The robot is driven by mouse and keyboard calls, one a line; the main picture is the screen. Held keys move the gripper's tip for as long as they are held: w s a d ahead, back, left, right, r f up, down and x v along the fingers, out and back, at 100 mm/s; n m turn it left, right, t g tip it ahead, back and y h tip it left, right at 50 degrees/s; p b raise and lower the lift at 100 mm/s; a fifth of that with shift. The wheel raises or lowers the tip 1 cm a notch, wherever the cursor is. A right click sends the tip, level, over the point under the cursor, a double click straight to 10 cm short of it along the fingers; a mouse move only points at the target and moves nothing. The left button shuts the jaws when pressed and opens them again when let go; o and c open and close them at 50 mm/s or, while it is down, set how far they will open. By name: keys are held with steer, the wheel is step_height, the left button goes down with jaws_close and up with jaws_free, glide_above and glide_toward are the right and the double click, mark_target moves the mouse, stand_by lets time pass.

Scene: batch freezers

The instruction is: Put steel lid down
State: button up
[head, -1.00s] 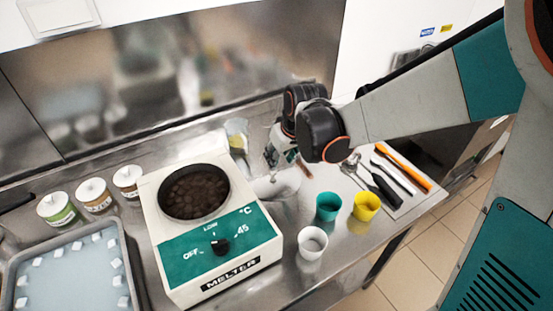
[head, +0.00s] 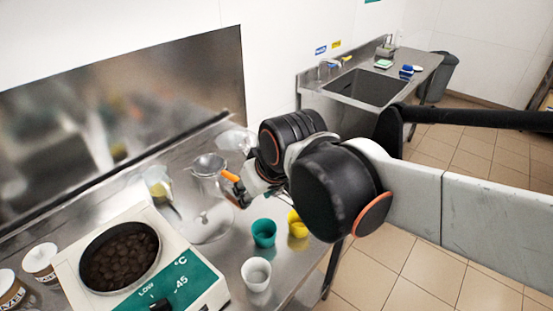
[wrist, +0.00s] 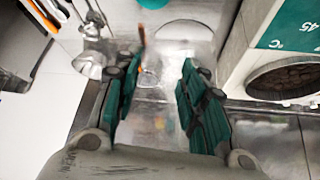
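The steel lid (head: 204,224) lies flat on the steel counter, knob up, between the melter (head: 183,288) and the teal cup (head: 263,233). Its round outline seems to show in part beyond the fingertips in the wrist view (wrist: 185,36), though it blends with the counter. My gripper (head: 240,190) is above the counter, behind and right of the lid, apart from it. In the wrist view its two green fingers (wrist: 158,92) stand wide apart with nothing held between them. The melter's pot of dark pieces (head: 120,257) is uncovered.
A white cup (head: 256,274) and a yellow cup (head: 297,226) stand near the front edge. A steel strainer-like bowl (head: 208,164) and a clear jug (head: 158,184) are close behind the lid. A sink counter (head: 365,88) stands farther off.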

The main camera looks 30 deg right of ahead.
steer(key=s+d+m, duration=0.1)
steer(key=s+d, duration=0.1)
steer(key=s, duration=0.3)
steer(key=shift+s+d+t+h, duration=0.15)
steer(key=shift+s+t+h, duration=0.15)
steer(key=shift+s+t, duration=0.1)
stand_by(1.2)
